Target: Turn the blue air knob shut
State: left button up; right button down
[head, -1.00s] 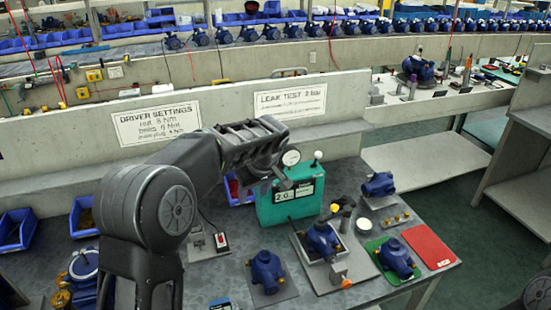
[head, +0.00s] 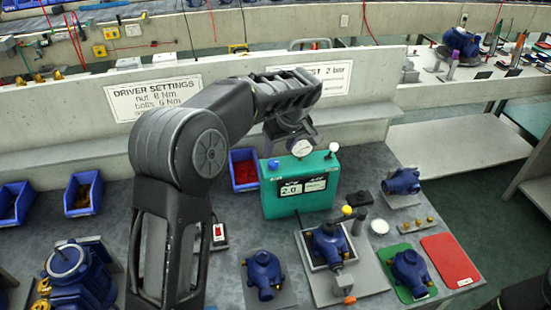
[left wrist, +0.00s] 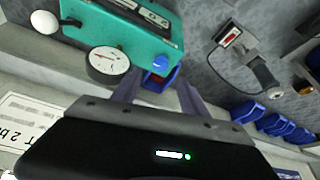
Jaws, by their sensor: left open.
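The blue air knob (head: 274,164) stands on the top left of the teal leak-test box (head: 300,188). My left gripper (head: 290,130) hangs above and behind the box, just over the round gauge (head: 302,147). In the left wrist view, the two fingers (left wrist: 158,92) are apart with nothing between their tips. The small blue knob (left wrist: 160,62) shows ahead of them at the edge of the teal box (left wrist: 135,30), apart from the fingers. The gauge (left wrist: 108,63) is left of them. The fingertips are hidden in the head view. My right gripper is out of sight.
A white ball-topped lever (head: 333,147) stands at the box's right. A blue bin of red parts (head: 245,178) is close to its left. A pump in a fixture (head: 329,244), other pumps and a red mat (head: 450,259) are in front and right. A low wall runs behind.

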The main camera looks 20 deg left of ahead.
aim_at(274, 162)
pick_arm(q)
jog(key=p+x, duration=0.2)
jog(key=x, duration=0.5)
jog(key=shift+a+f, duration=0.15)
jog(key=shift+f, duration=0.1)
grip_shut()
dwell(0.3)
